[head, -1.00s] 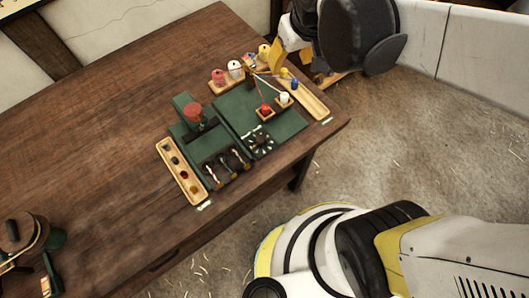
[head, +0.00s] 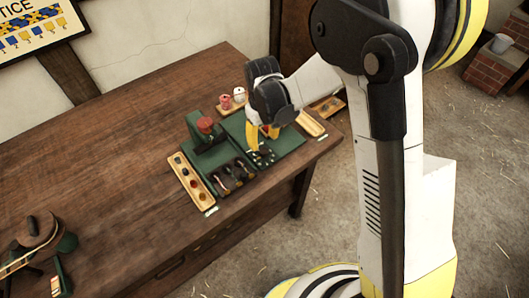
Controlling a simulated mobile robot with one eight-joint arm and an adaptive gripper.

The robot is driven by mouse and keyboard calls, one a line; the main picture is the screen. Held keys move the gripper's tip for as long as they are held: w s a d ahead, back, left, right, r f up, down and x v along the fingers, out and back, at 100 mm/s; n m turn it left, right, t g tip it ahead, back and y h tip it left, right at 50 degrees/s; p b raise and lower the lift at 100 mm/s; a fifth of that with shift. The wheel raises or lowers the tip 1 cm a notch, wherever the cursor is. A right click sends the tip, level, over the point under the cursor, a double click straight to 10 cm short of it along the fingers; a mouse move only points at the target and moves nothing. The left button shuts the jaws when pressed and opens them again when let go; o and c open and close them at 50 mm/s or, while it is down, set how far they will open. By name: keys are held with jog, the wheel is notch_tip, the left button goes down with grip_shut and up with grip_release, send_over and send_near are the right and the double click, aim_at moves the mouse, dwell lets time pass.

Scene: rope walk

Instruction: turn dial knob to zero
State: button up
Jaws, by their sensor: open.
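A small dark dial (head: 264,158) with pale marks around it sits near the front edge of the green board (head: 292,143) on the wooden table. My gripper (head: 261,146) points down just above and behind the dial, its yellow fingers apart and empty. The fingers hide part of the board, and the knob's pointer and marks are too small to read. I cannot tell whether a fingertip touches the dial.
Left of the dial are several small hooked parts (head: 230,177), a green stand with a red top (head: 205,126) and a wooden tray (head: 194,182). Spools (head: 238,95) stand behind my gripper. The table's middle (head: 120,140) is clear.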

aim_at(264, 151)
notch_tip(264, 151, down, 7)
jog(key=shift+r+b, duration=0.2)
jog(key=shift+b, duration=0.65)
grip_shut()
